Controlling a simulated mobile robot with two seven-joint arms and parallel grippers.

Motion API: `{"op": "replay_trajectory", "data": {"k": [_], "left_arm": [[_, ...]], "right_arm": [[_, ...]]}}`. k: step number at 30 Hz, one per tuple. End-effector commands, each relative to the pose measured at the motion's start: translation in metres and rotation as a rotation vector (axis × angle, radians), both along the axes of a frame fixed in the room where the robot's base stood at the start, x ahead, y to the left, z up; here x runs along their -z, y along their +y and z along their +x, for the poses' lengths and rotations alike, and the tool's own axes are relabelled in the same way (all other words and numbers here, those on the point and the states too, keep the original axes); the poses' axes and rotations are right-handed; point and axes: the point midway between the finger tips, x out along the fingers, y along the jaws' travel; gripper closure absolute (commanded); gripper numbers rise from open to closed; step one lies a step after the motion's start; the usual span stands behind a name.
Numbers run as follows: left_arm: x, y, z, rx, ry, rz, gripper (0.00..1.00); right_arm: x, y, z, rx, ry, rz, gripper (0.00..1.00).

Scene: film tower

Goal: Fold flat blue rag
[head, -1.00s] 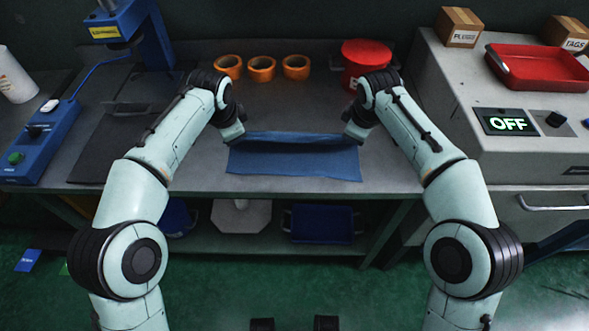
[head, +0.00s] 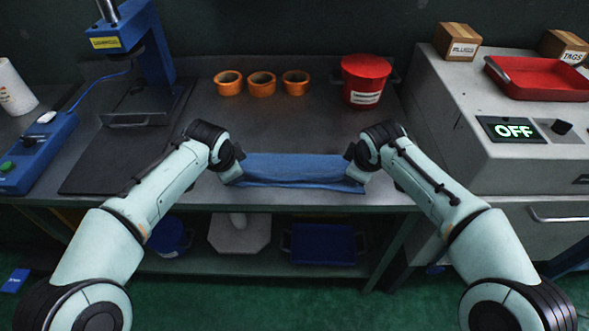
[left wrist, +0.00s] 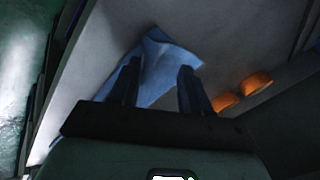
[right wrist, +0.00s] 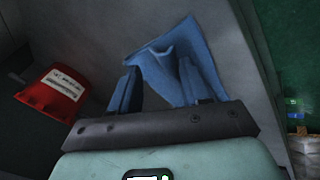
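The blue rag (head: 300,168) lies near the front edge of the grey workbench, its far part doubled over toward the front. A strip of the lower layer shows along the front right. My left gripper (head: 234,174) is at its left end and my right gripper (head: 354,174) at its right end. In the left wrist view the fingers (left wrist: 158,72) stand apart with the rag (left wrist: 160,55) between and beyond them. In the right wrist view the fingers (right wrist: 158,75) also stand apart, and the rag (right wrist: 180,60) shows creased between and beyond them.
Several orange tape rolls (head: 262,84) and a red canister (head: 365,80) stand behind the rag. A blue press (head: 140,45) with a dark base plate is at left, a grey machine with an OFF display (head: 513,131) at right. The bench between rag and rolls is clear.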

Motion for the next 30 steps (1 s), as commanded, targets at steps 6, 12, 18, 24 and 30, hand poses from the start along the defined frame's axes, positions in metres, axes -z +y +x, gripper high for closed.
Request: {"op": "replay_trajectory", "data": {"k": [6, 12, 18, 24, 30], "left_arm": [[0.000, -0.001, 0.000, 0.002, 0.000, -0.001, 0.53], [-0.011, -0.002, -0.004, 0.003, -0.004, -0.004, 0.53], [-0.040, -0.002, -0.019, 0.003, -0.003, -0.004, 0.53], [-0.065, -0.002, -0.039, 0.003, -0.003, -0.004, 0.53], [-0.086, -0.003, -0.056, 0.004, -0.002, -0.003, 0.53]], "right_arm": [[0.000, 0.001, 0.000, -0.002, 0.000, 0.001, 0.53], [-0.011, 0.002, -0.004, -0.003, -0.002, 0.003, 0.53], [-0.040, 0.002, -0.019, -0.004, -0.003, 0.003, 0.53], [-0.065, 0.002, -0.039, -0.004, -0.002, 0.003, 0.53], [-0.086, 0.002, -0.056, -0.004, -0.001, 0.002, 0.53]]}}
